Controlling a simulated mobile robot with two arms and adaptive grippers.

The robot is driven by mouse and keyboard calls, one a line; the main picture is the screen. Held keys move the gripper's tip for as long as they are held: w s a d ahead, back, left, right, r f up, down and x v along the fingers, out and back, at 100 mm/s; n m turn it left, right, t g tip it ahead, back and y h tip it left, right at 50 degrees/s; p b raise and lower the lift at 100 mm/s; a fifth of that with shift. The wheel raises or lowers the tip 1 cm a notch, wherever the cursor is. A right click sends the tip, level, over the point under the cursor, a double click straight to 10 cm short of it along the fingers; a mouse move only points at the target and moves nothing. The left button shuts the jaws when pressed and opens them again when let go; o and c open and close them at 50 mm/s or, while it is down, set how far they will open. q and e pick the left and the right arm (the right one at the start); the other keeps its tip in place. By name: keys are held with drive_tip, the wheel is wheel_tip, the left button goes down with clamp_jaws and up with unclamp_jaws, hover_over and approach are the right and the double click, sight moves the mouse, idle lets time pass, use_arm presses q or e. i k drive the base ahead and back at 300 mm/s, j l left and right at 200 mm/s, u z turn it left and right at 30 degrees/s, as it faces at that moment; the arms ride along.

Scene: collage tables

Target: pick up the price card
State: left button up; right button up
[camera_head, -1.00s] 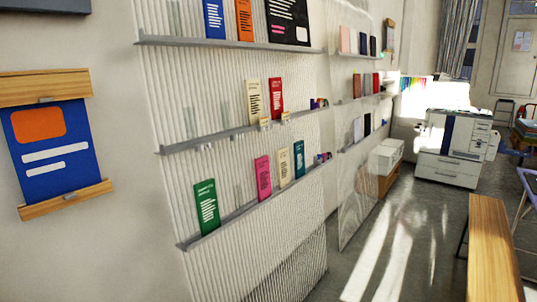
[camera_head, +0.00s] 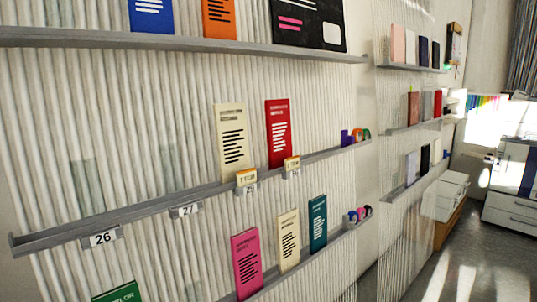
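Two small cream-and-orange cards stand at the front of the middle shelf (camera_head: 150,208), and both look like price cards. The left card (camera_head: 246,178) stands in front of a cream booklet (camera_head: 232,140), above a number label. The right card (camera_head: 291,165) stands in front of a red booklet (camera_head: 278,130). Their print is too small to read surely. Neither of my grippers is in view.
White number labels 26 (camera_head: 103,238) and 27 (camera_head: 187,211) hang on the middle shelf's front edge. The upper shelf (camera_head: 180,43) holds booklets. The lower shelf holds pink (camera_head: 246,262), cream and teal booklets. Floor (camera_head: 455,260) shows at right.

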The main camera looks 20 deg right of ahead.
sight(293, 163)
drive_tip(key=i+l+u, duration=0.15)
drive_tip(key=l+u, duration=0.15)
drive_tip(key=l, duration=0.8)
drive_tip(key=l+u, duration=0.3)
drive_tip(key=l, duration=0.85)
drive_tip(key=i, duration=0.05)
